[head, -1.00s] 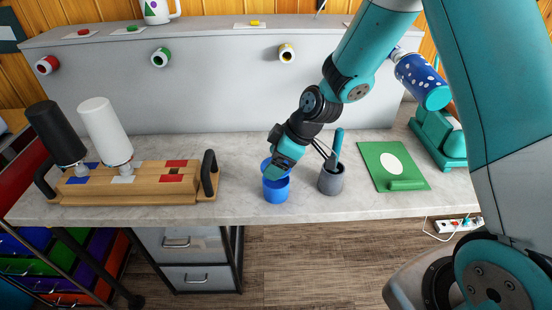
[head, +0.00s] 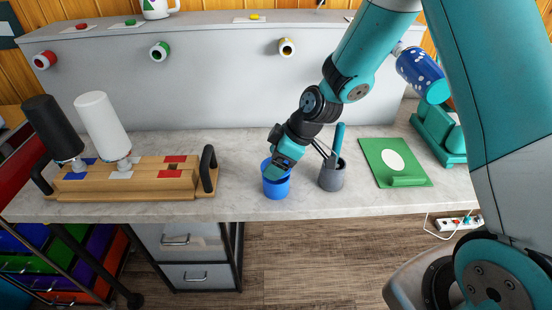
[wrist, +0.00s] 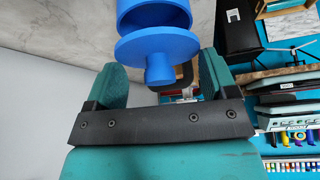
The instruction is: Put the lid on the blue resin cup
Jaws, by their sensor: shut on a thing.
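The blue resin cup (head: 277,189) stands upright near the front edge of the counter. My gripper (head: 279,172) is right over it, pointing down, and hides part of its top. In the wrist view the blue lid (wrist: 155,47) is a round disc with a knob (wrist: 159,72). The knob is between the two fingers of my gripper (wrist: 161,75), which is shut on the lid. The cup (wrist: 153,12) shows just beyond the disc, roughly in line with it, with a dark blue band between. I cannot tell whether lid and cup touch.
A grey tool pot (head: 332,176) stands close to the cup's right. A green board (head: 414,172) lies farther right. Bare counter lies between stand and cup.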

